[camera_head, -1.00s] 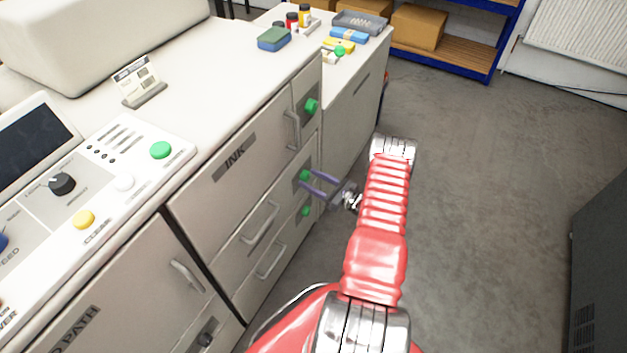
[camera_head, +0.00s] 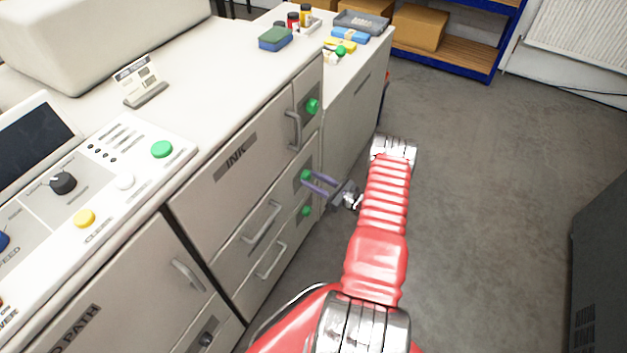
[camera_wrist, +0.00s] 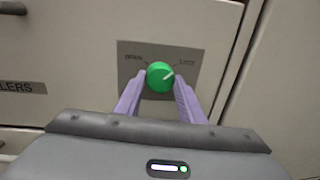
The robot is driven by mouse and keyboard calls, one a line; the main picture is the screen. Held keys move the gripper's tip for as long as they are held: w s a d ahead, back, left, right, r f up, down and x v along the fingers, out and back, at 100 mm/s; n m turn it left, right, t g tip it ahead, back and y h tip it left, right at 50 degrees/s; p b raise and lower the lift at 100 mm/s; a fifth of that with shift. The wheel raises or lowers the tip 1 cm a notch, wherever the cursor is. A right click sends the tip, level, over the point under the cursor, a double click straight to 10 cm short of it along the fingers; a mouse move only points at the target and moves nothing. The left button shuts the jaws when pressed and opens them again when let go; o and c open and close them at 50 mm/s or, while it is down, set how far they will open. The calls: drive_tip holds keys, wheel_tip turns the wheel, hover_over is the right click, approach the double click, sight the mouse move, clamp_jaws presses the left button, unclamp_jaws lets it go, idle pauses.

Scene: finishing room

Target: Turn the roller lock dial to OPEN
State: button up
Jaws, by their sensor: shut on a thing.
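The roller lock dial (camera_wrist: 160,76) is a round green knob on a grey plate (camera_wrist: 190,58) in the wrist view. Its pale pointer line slants to the upper right, toward the right-hand label, which looks like LOCK. A label that looks like OPEN is at upper left. My gripper (camera_wrist: 161,84) has one purple finger on each side of the dial and is shut on it. In the head view the dial (camera_head: 305,175) is the middle of three green knobs on the cabinet, with my gripper (camera_head: 315,181) reaching it from the right.
Another green knob (camera_head: 312,106) is above and one (camera_head: 306,211) is below. A drawer handle (camera_head: 262,222) is to the left. A control panel (camera_head: 110,200) tops the near cabinet. The floor (camera_head: 490,180) to the right is clear, up to a dark cabinet (camera_head: 600,250).

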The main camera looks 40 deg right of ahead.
drive_tip(key=n, duration=0.5)
drive_tip(key=shift+d+f+t, duration=0.1)
drive_tip(key=shift+d+t, duration=0.05)
drive_tip(key=shift+t, duration=0.15)
drive_tip(key=n, duration=0.5)
drive_tip(key=shift+y, duration=0.4)
drive_tip(key=n, duration=0.6)
drive_tip(key=shift+f+y, duration=0.15)
drive_tip(key=shift+y, duration=0.15)
drive_tip(key=shift+n+y, duration=0.3)
drive_tip(key=shift+n, duration=2.1)
drive_tip(key=shift+f, duration=0.1)
drive_tip(key=o, duration=1)
drive_tip(key=shift+o, duration=0.2)
drive_tip(key=v, duration=1.3)
drive_tip(key=shift+s+d, duration=0.25)
drive_tip(key=shift+s, duration=0.1)
